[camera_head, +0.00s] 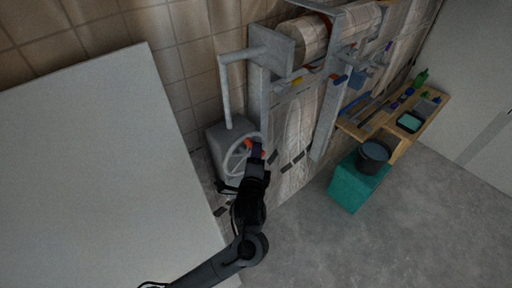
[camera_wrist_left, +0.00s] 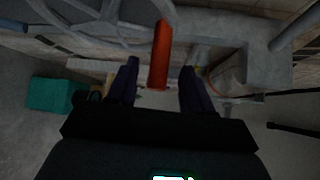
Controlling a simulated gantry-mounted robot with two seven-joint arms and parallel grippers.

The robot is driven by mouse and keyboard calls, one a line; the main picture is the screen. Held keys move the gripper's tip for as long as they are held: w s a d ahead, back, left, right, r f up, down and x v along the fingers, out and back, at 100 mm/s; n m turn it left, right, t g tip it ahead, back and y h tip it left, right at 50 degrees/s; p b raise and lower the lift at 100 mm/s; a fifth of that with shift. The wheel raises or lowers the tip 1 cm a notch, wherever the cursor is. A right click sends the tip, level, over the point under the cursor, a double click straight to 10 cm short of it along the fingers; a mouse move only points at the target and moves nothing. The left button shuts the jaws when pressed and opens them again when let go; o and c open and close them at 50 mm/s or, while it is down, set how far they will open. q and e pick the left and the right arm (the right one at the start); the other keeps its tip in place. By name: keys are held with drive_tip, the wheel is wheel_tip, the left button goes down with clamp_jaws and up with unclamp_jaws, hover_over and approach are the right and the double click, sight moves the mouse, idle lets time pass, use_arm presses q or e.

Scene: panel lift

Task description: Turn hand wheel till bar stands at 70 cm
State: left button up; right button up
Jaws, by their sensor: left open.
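The grey hand wheel (camera_head: 228,163) is mounted on a grey box (camera_head: 215,140) by the tiled wall, and its rim and spokes show in the wrist view (camera_wrist_left: 78,20). Its orange-red handle (camera_head: 248,143) sticks out from the rim. My left gripper (camera_head: 257,152) is at the wheel's right side. In the left wrist view, the handle (camera_wrist_left: 160,52) lies between the two spread fingers of my left gripper (camera_wrist_left: 159,75), with a gap on both sides. I cannot tell which part is the bar or read any height mark. My right gripper is not in view.
A grey frame (camera_head: 259,95) with a large roll (camera_head: 304,42) stands above and right of the wheel. A large white panel (camera_head: 90,160) fills the left. A wooden shelf (camera_head: 398,120), a teal box (camera_head: 352,185) and a dark bucket (camera_head: 373,155) are right. Grey floor lies open below.

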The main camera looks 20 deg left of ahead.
use_arm(q)
drive_tip(key=shift+x, duration=2.1)
drive_tip(key=shift+c, duration=0.5)
clamp_jaws()
